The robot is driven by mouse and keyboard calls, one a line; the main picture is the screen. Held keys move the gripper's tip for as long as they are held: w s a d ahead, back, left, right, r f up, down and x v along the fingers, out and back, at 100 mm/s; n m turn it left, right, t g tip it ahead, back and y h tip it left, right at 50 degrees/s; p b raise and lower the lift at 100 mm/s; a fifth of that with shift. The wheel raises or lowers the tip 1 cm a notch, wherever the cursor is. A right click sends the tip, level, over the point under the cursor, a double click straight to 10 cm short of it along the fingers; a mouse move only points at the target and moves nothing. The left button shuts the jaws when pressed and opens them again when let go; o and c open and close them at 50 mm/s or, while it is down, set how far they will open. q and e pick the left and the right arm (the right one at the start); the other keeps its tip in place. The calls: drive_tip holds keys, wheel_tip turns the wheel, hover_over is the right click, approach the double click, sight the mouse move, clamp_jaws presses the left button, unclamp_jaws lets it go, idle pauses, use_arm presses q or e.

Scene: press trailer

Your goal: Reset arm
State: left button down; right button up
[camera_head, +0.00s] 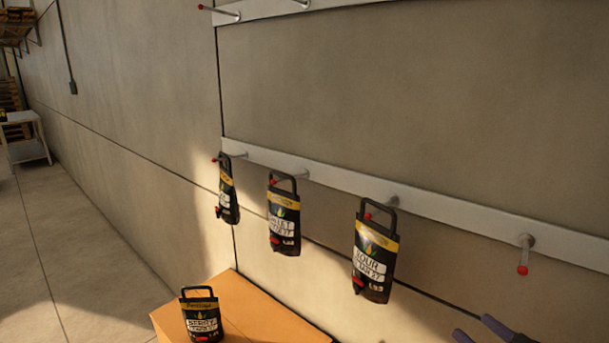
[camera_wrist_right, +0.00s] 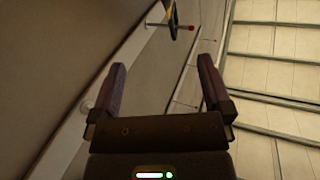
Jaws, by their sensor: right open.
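My right gripper (camera_head: 478,330) shows only by its two purple-grey fingertips at the bottom right edge of the head view. In the right wrist view its fingers (camera_wrist_right: 162,66) are spread wide with nothing between them. It is below and to the right of the black pouch marked "SOUR" (camera_head: 375,265), apart from it. That pouch hangs by its handle from a peg on the wall rail. My left gripper is not in view.
Two more pouches (camera_head: 284,222) (camera_head: 227,192) hang further left on the white rail (camera_head: 450,212). A bare red-tipped peg (camera_head: 523,255) is at the right. Another pouch (camera_head: 201,318) stands on an orange-brown box (camera_head: 255,312). Open floor lies left.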

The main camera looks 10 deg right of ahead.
drive_tip(key=s+a+f+m+g+h, duration=0.2)
drive_tip(key=s+a+f+g+h, duration=0.35)
drive_tip(key=a+f, duration=0.5)
drive_tip(key=s+a+f+n+g, duration=0.1)
drive_tip(key=s+a+f+g, duration=0.1)
drive_tip(key=s+a+g, duration=0.35)
drive_tip(key=s+a+f+n+g, duration=0.1)
drive_tip(key=s+a+f+g, duration=0.15)
drive_tip(key=s, duration=0.65)
wheel_tip(320, 180, down, 24)
drive_tip(key=s+g+b, duration=0.2)
drive_tip(key=b, duration=0.6)
drive_tip(key=s+d+f+g+b, duration=0.1)
drive_tip(key=s+f+b, duration=0.5)
drive_tip(key=s+f, duration=0.7)
wheel_tip(320, 180, down, 4)
drive_tip(key=shift+s+d+f+n+b, duration=0.15)
drive_tip(key=shift+s+d+n+b, duration=0.2)
drive_tip(key=shift+d, duration=0.5)
